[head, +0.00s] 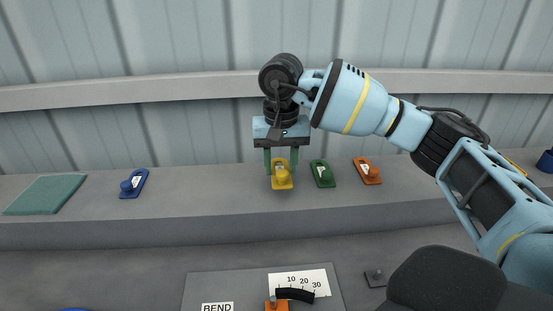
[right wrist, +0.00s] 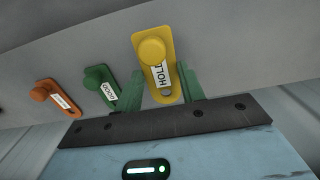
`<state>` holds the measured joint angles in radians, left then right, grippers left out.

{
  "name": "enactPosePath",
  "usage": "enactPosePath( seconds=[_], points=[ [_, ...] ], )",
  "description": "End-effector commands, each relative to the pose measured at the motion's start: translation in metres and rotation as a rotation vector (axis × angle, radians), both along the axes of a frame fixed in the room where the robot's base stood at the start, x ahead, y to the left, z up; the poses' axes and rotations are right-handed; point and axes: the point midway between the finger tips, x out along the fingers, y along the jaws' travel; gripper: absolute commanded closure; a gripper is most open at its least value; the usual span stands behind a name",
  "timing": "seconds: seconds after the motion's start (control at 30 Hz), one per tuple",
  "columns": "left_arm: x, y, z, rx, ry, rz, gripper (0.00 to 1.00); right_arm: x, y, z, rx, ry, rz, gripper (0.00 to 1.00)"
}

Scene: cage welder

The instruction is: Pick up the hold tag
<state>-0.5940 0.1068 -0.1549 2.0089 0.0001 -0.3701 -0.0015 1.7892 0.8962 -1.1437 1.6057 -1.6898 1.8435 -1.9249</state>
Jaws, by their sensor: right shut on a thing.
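The hold tag is a yellow plate with a round knob and a white label reading HOLD. In the head view the hold tag (head: 281,181) is at the ledge, between the jaws of my right gripper (head: 281,165). In the right wrist view the hold tag (right wrist: 152,50) sits between the green fingers of my right gripper (right wrist: 165,82), which is shut on it. I cannot tell whether the tag touches the ledge. My left gripper is not in view.
A green tag (head: 322,174) lies close to the right of the hold tag, with an orange tag (head: 367,171) beyond it. A blue tag (head: 134,184) and a green mat (head: 45,195) lie to the left. A panel (head: 210,285) with a scale is below.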

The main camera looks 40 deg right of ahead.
Motion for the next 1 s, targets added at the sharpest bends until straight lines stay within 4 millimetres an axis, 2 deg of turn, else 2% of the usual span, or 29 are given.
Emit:
enactPosePath(
  seconds=[0.3,0.5,0.7,1.0],
  points=[
    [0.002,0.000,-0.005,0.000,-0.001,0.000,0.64,-0.062,0.026,0.004,-0.001,0.002,0.005,0.81],
    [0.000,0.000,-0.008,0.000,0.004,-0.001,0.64,-0.091,0.038,0.008,-0.001,0.001,0.002,0.81],
    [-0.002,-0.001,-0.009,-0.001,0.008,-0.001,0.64,-0.107,0.046,0.010,0.000,0.001,0.000,0.81],
    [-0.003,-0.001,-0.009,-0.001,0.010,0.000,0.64,-0.112,0.048,0.009,-0.001,0.002,0.005,0.81]
  ],
)
